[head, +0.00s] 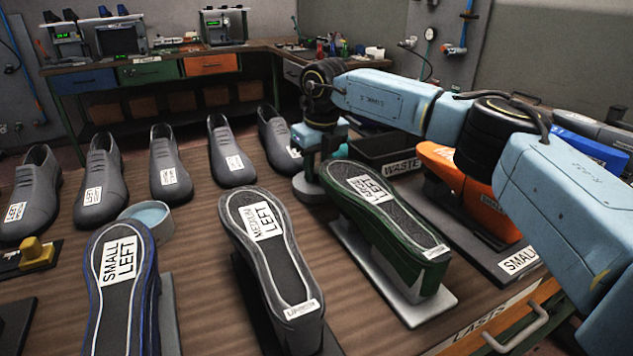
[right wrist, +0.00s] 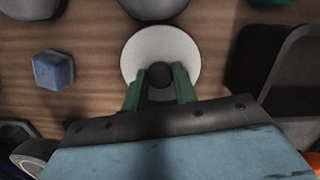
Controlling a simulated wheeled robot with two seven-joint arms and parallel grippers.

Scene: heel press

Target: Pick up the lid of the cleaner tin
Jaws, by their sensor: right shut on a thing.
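My right gripper (head: 318,165) points down at the table behind the green-edged last. In the right wrist view its two green fingers (right wrist: 159,82) are closed on the dark round knob (right wrist: 160,74) of a pale round lid (right wrist: 146,46), which I take for the cleaner tin's lid. In the head view only a grey round edge (head: 308,188) shows under the gripper. I cannot tell whether the lid is resting or raised; what is beneath it is hidden. My left gripper is not in view.
Shoe bottoms on stands, small left (head: 120,270), medium left (head: 268,250) and a green-edged one (head: 385,215), fill the front. Grey shoes (head: 170,165) stand behind. A round tub with pale blue contents (head: 148,213) is left. A black waste bin (head: 385,155) is close right.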

